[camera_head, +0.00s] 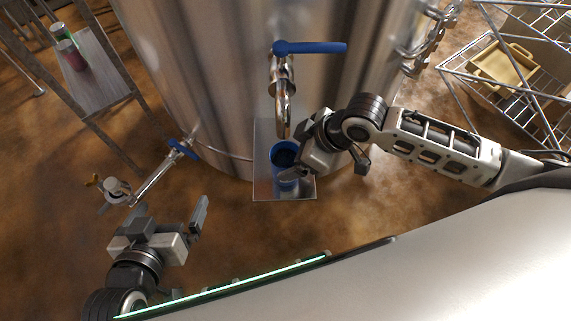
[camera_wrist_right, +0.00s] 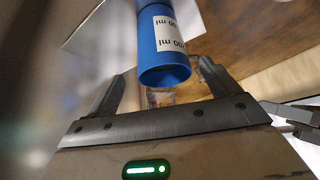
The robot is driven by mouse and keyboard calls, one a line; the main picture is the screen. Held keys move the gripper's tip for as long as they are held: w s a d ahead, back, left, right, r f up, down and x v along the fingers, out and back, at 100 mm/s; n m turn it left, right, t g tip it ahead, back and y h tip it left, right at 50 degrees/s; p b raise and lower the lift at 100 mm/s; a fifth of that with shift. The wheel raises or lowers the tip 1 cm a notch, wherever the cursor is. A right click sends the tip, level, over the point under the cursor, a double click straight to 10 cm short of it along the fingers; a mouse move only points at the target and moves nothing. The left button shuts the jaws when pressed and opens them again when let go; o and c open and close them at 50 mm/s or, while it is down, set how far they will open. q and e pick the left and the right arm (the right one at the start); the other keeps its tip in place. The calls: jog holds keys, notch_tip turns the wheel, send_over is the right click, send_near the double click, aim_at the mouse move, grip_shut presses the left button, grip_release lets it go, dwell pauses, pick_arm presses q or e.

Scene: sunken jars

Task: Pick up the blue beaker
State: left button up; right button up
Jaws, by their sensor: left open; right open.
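The blue beaker (camera_head: 285,152) stands on a grey metal plate (camera_head: 262,188) under the tap of a large steel tank. In the right wrist view the beaker (camera_wrist_right: 150,45) shows a white label with black print, and its open rim faces the camera. My right gripper (camera_head: 325,172) is open beside the beaker, with one finger overlapping its lower right part in the head view. In the wrist view the beaker lies ahead of the two spread fingers (camera_wrist_right: 160,85); I cannot tell whether either touches it. My left gripper (camera_head: 170,212) is open and empty at the lower left.
A tap with a blue lever (camera_head: 310,47) hangs over the beaker from the steel tank (camera_head: 210,75). A second valve (camera_head: 155,180) sticks out near my left gripper. A shelf (camera_head: 97,80) holds cans; a wire rack (camera_head: 545,75) holds a yellow tray (camera_head: 502,66).

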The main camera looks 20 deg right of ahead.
aim_at(285, 160)
jog(key=x, duration=0.3)
jog(key=b+x, duration=0.1)
jog(key=shift+s+a+f, duration=0.15)
jog(key=shift+s+f, duration=0.05)
jog(key=shift+f, duration=0.2)
jog(key=shift+r, duration=0.1)
jog(key=c, duration=1.3)
jog(key=shift+r, duration=0.15)
